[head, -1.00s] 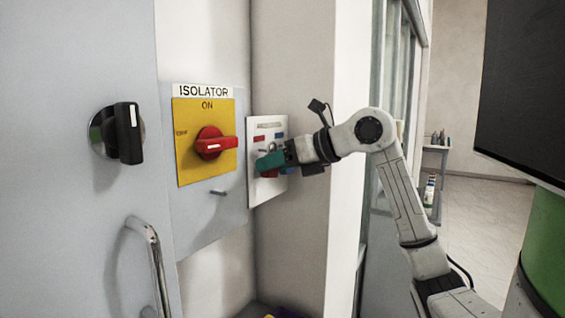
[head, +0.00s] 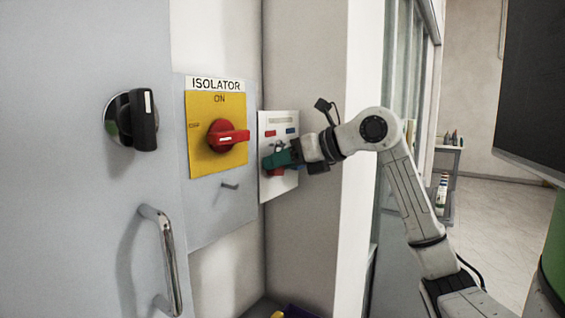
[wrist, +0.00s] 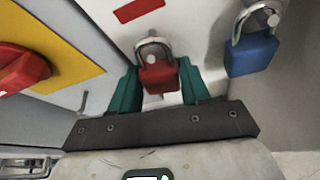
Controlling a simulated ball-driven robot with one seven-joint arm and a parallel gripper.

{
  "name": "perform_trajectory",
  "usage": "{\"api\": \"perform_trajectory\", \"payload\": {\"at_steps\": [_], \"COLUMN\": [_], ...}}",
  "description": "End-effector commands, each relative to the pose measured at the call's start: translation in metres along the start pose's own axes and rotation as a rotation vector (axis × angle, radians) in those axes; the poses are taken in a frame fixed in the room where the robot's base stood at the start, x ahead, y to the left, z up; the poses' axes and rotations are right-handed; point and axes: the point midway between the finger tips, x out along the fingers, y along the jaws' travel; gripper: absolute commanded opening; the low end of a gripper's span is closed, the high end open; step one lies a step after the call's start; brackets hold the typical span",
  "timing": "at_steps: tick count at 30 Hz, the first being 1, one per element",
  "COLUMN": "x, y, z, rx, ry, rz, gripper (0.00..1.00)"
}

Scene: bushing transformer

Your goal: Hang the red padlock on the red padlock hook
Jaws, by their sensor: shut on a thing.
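The red padlock (wrist: 160,76) sits between the two green fingers of my gripper (wrist: 158,85) in the wrist view, its silver shackle (wrist: 152,44) pointing up against the white board. My gripper is shut on it. In the head view my gripper (head: 275,160) is at the white board (head: 279,119), with part of a red padlock body (head: 275,172) showing just below the fingers. A red label (wrist: 139,11) is on the board above the shackle. The hook itself is too small to make out, and I cannot tell whether it passes through the shackle.
A blue padlock (wrist: 250,52) hangs close to the right of my gripper. Left of the board are the yellow isolator panel with its red handle (head: 228,136), a small metal peg (head: 230,185), a black knob (head: 144,120) and a metal door handle (head: 165,255).

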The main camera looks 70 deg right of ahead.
Motion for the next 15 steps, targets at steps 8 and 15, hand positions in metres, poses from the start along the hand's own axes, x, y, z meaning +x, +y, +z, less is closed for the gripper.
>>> {"api": "perform_trajectory", "payload": {"at_steps": [8, 15], "x": [-0.0001, -0.0001], "y": [0.0000, 0.0000], "z": [0.0001, 0.0000], "rx": [0.000, 0.000], "ry": [0.000, 0.000], "rz": [0.000, 0.000], "gripper": [0.66, 0.76]}}
